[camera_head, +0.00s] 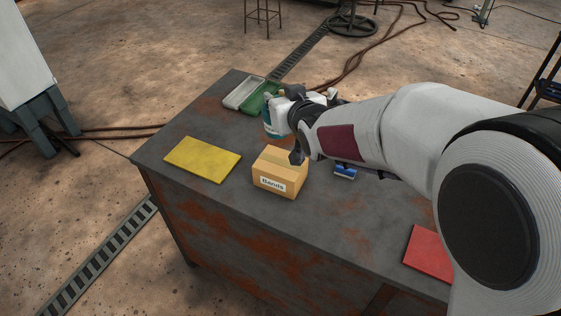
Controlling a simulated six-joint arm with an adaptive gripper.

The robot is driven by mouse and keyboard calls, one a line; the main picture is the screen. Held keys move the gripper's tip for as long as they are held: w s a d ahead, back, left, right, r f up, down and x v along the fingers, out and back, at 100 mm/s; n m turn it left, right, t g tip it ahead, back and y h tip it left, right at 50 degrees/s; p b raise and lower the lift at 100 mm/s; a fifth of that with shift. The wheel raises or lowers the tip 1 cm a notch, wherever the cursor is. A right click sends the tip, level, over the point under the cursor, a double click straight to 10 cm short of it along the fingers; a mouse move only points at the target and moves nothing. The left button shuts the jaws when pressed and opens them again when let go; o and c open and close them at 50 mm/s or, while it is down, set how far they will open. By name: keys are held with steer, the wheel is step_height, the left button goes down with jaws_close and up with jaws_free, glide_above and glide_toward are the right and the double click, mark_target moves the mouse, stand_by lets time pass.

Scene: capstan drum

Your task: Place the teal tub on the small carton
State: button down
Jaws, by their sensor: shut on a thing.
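The small carton (278,180), a tan box with a white "Bands" label, stands on the dark table near its front edge. The teal tub (267,125), teal with a pale part, shows just behind and left of my gripper, mostly hidden by it. My gripper (279,116) is shut on the tub, behind the carton in the picture. The fingertips are hidden, and I cannot tell whether the tub touches the table.
A yellow mat (203,159) lies left of the carton. A green tray (258,97) and a pale tray (242,91) sit at the back left corner. A blue item (345,171) lies right of the carton, partly under my arm. A red mat (428,254) lies at the right.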

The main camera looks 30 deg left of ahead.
steer(key=shift+w+d+f, duration=0.15)
steer(key=shift+d+f, duration=0.2)
steer(key=shift+f, duration=0.05)
steer(key=shift+f, duration=3.1)
steer(key=shift+f, duration=1.9)
steer(key=shift+f, duration=0.1)
steer(key=c, duration=1.9)
jaws_free()
steer(key=shift+f, duration=0.1)
